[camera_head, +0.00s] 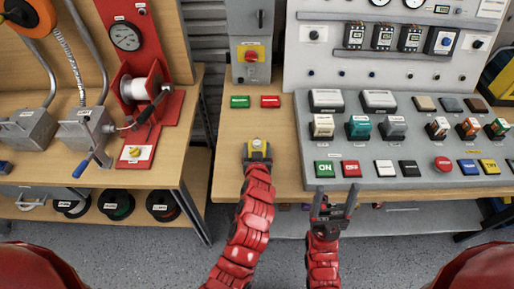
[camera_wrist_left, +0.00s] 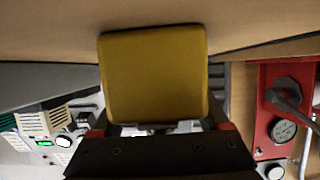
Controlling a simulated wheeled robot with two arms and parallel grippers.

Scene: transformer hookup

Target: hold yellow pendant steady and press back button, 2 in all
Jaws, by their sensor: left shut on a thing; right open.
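The yellow pendant (camera_head: 257,146) is in the middle of the head view, over the front part of the wooden bench. My left gripper (camera_head: 257,158) is shut on it from the near side. In the left wrist view the yellow pendant (camera_wrist_left: 153,75) shows a plain yellow face, and the left gripper (camera_wrist_left: 160,128) has a finger at each side of its lower end. No button can be made out on that face. The pendant's far parts are hidden. My right gripper (camera_head: 334,205) is open and empty, to the right of the pendant, in front of the console's near edge.
A grey console (camera_head: 375,181) with several buttons and switches stands right of the pendant. A red winch stand (camera_head: 150,120) is on the left bench. A gap separates the benches.

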